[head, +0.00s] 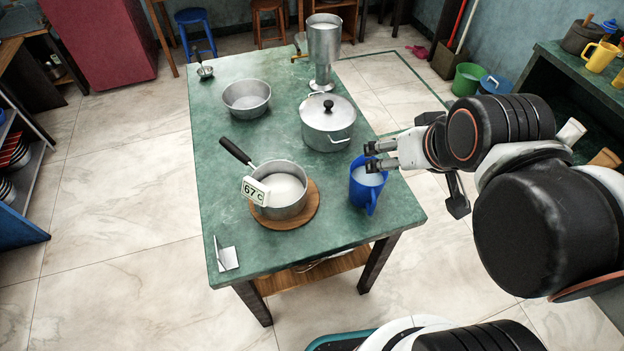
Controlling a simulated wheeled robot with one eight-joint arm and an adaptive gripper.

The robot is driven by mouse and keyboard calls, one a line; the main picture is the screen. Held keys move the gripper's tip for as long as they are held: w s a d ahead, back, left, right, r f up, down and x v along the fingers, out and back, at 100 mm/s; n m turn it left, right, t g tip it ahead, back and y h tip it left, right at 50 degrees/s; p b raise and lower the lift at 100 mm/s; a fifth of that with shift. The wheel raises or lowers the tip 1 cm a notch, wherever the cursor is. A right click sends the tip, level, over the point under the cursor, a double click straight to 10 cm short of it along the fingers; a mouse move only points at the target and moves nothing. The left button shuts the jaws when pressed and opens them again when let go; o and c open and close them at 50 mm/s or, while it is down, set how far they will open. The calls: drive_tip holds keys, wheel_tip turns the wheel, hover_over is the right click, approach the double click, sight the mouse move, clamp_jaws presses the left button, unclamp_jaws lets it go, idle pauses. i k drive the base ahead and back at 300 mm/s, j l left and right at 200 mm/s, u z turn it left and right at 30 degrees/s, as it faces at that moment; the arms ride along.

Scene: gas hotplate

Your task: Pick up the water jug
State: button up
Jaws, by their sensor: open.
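A blue jug (360,194) stands upright on the green table (240,245), near its front right corner. It holds a pale liquid, and its handle faces the front right. My gripper (371,157) reaches in from the right, with its open fingers at the jug's upper back rim. They overlap the rim in the picture, and I cannot tell whether they touch it. Nothing is seen between the fingers.
Left of the jug, a saucepan (287,206) of white liquid with a 67 C display (255,191) sits on a round wooden board (310,214). A lidded pot (327,128), a metal bowl (246,103) and a metal dispenser (322,50) stand behind. The front left tabletop is mostly clear.

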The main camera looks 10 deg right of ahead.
sight(365, 189)
drive_tip(key=k+j+z, duration=0.1)
drive_tip(key=k+z, duration=0.65)
drive_tip(key=k, duration=0.2)
